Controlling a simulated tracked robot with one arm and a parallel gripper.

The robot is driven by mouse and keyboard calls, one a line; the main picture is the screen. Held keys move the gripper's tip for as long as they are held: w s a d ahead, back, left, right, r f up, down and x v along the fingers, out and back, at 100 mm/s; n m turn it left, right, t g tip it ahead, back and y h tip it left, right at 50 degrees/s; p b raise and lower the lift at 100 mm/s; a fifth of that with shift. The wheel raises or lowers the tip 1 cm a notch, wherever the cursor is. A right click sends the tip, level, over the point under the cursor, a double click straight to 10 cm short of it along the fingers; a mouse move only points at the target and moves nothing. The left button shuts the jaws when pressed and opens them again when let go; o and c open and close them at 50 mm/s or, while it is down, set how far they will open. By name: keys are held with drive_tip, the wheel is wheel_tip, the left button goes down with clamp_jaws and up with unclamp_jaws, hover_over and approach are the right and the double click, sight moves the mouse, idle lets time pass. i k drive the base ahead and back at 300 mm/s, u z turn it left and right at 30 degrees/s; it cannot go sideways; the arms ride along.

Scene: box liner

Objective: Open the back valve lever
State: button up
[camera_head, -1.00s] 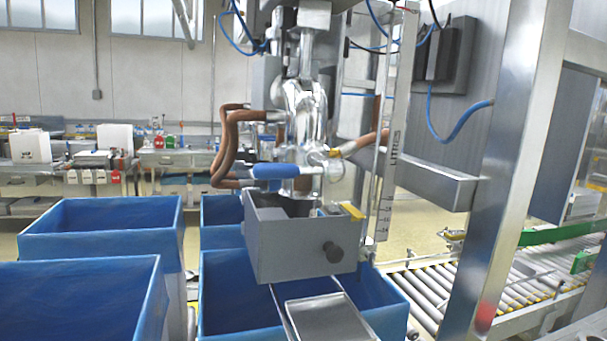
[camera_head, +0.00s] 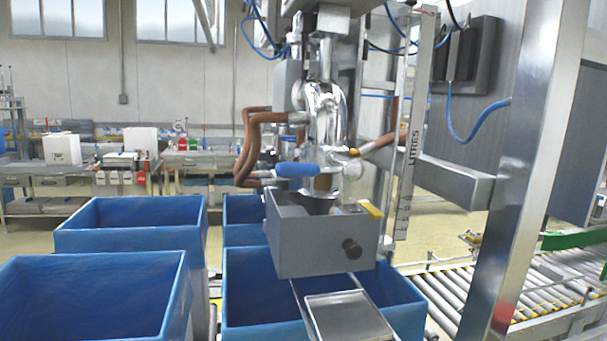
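The filling machine has a shiny metal valve body (camera_head: 326,115) in the middle of the view. A blue lever handle (camera_head: 297,170) lies level across its lower front, pointing left. A small yellow part (camera_head: 371,209) sits at the right rim of the grey box (camera_head: 320,247) under the valve. Brown hoses (camera_head: 246,150) join the valve at its left, and another joins at its right. I cannot tell which part is the back valve lever; anything behind the valve body is hidden. My gripper is not in view.
Blue bins (camera_head: 90,262) stand at left and under the grey box. A metal tray (camera_head: 345,314) on two rails juts toward me. A thick steel post (camera_head: 520,170) and a roller conveyor (camera_head: 450,290) are at right. Work benches line the back wall.

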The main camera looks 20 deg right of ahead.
sight(352, 169)
drive_tip(key=k, duration=0.5)
drive_tip(key=u, duration=0.3)
drive_tip(key=i, duration=1.4)
drive_tip(key=u, duration=0.15)
